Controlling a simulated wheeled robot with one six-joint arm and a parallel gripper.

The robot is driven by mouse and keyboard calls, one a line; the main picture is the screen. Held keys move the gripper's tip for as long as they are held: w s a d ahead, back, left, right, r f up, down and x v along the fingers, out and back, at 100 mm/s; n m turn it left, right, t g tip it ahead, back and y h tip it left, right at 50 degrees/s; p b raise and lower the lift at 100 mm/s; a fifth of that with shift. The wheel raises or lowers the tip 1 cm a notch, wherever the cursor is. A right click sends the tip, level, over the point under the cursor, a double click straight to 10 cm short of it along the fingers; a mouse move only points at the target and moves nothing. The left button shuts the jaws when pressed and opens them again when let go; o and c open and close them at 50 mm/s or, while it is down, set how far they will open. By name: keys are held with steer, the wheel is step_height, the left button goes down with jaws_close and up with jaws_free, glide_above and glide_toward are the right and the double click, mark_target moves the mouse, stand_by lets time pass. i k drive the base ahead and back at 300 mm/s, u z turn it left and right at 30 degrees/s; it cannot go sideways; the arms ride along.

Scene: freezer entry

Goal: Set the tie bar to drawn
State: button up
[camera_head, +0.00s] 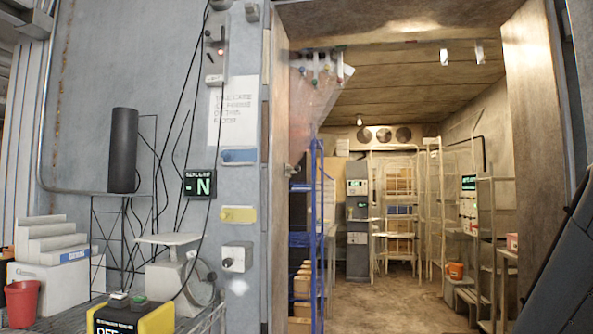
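I cannot pick out the tie bar with certainty. A translucent pinkish curtain (316,100) hangs gathered at the upper left of the freezer doorway, narrowing downward towards the left jamb. Several small coloured knobs or clips (315,69) line its top edge. A small light-coloured fitting (291,170) sits on the jamb near the curtain's lower end; it is too small to tell its shape or setting. My gripper is not in view.
The doorway is open, with a blue rack (318,230) just inside at left and bare floor (385,300) in the middle. Left of it are a wall control box (237,259), a yellow-black box (130,319), a red bucket (22,302) and a black cylinder (124,150).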

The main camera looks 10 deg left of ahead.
mark_target(296, 168)
steer(key=z, duration=0.05)
steer(key=k, duration=0.5)
steer(key=u, duration=1)
steer(key=i, duration=1.55)
steer(key=z, duration=0.05)
